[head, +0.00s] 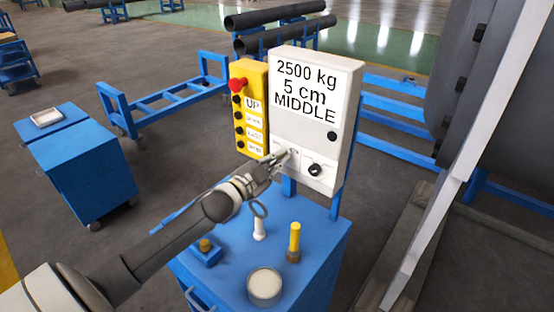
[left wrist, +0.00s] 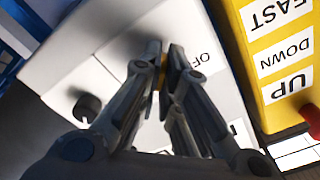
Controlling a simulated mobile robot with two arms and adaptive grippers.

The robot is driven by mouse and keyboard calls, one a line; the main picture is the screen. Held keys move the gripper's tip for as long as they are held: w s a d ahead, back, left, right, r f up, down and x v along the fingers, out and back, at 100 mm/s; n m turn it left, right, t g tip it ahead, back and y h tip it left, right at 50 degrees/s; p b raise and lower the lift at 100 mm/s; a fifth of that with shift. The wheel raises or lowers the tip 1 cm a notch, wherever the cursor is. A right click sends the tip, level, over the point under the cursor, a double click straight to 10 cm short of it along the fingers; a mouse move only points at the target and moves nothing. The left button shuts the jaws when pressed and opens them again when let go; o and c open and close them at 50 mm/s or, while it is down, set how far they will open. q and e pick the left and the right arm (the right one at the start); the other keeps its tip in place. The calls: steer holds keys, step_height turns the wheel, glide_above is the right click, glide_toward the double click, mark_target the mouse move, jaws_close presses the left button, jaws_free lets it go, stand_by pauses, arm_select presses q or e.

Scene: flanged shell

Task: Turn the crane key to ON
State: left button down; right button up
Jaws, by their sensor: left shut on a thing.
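The white control box (head: 345,75) reads "2500 kg 5 cm MIDDLE" and stands upright at the back of the blue cart. My left gripper (head: 284,156) reaches up to the lower left of its front. In the left wrist view the fingertips (left wrist: 166,72) are closed on the crane key (left wrist: 163,76), a small yellowish piece at the panel. The fingers hide most of the key. Part of a label, "OF", shows beside the fingertips; the ON mark and the key's angle cannot be made out. My right gripper is not in view.
A black knob (head: 315,170) sits right of the gripper on the box. A yellow button pendant (head: 251,126) with a red button stands close on the left. The blue cart top (head: 320,238) holds a round tin (head: 264,286) and several small items.

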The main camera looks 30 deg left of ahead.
arm_select(q)
steer(key=c, duration=1.6)
jaws_free()
steer(key=shift+c, duration=0.2)
steer(key=s, duration=1.2)
steer(key=shift+a, duration=0.45)
